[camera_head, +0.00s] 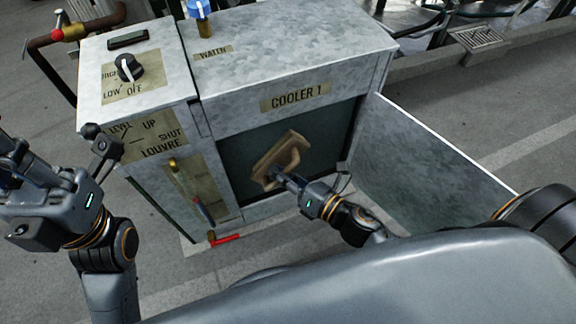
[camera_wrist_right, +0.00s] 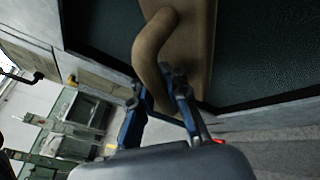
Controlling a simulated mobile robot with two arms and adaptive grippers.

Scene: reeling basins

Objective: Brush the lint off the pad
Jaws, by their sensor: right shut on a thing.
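My right gripper (camera_head: 273,179) is shut on the wooden handle of a brush (camera_head: 284,153). The brush lies flat against or close to a dark pad (camera_head: 241,160) in the open front of the box marked COOLER 1; I cannot tell whether it touches. In the right wrist view the curved wooden handle (camera_wrist_right: 150,48) passes between the blue fingers of my gripper (camera_wrist_right: 163,90), and the dark pad (camera_wrist_right: 262,55) lies behind. I cannot make out lint on the pad.
The cooler's metal door (camera_head: 430,160) stands open on the right. A black knob (camera_head: 129,67), a red-handled lever (camera_head: 225,239) and a blue tap (camera_head: 199,8) are on the cooler. A pipe with a red valve (camera_head: 72,33) runs at the upper left. Floor is clear on the right.

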